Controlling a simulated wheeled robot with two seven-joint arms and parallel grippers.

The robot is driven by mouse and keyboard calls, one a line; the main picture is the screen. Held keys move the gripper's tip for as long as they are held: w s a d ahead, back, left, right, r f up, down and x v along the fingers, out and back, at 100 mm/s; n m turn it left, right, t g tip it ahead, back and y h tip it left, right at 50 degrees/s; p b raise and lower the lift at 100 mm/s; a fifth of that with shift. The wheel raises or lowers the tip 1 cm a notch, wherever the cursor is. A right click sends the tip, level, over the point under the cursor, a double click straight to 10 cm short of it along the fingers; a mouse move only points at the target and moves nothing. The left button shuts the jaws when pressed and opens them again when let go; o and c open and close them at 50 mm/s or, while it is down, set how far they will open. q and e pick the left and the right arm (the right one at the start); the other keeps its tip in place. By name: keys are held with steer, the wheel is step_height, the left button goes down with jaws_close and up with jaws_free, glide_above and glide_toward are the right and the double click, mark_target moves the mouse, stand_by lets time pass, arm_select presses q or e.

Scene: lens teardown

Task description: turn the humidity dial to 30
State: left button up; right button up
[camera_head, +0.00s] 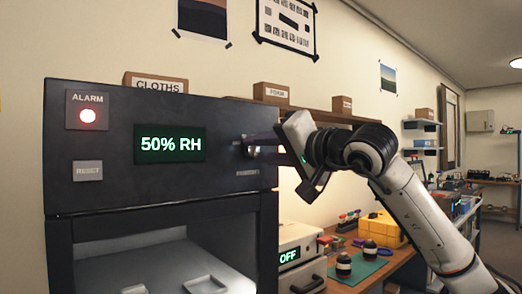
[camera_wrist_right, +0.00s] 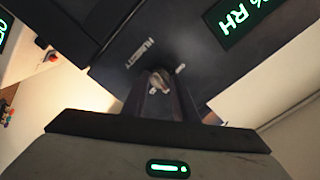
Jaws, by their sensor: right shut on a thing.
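The dark cabinet (camera_head: 110,130) carries a green-lit display (camera_head: 170,144) that reads 50% RH. The humidity dial (camera_wrist_right: 160,80) is on the cabinet front, to the right of the display, with its printed label beside it in the right wrist view. My right gripper (camera_head: 246,146) reaches in from the right and is shut on the dial. In the right wrist view its two fingers (camera_wrist_right: 160,88) lie on either side of the dial. The fingers hide most of the dial in the head view. My left gripper is not in view.
The alarm lamp (camera_head: 88,115) glows red above a reset button (camera_head: 88,170). Below is the cabinet's open chamber with trays (camera_head: 205,284). A white device showing OFF (camera_head: 290,256) stands on the bench to the right, near lens parts (camera_head: 343,266) and a yellow case (camera_head: 382,228).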

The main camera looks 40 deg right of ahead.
steer(key=m, duration=0.6)
steer(key=shift+f+b, duration=0.1)
steer(key=shift+b, duration=0.3)
steer(key=m, duration=0.3)
steer(key=shift+m+b, duration=0.4)
steer(key=shift+m, duration=1)
steer(key=o, duration=1.1)
steer(key=shift+c, duration=0.2)
steer(key=shift+s, duration=0.1)
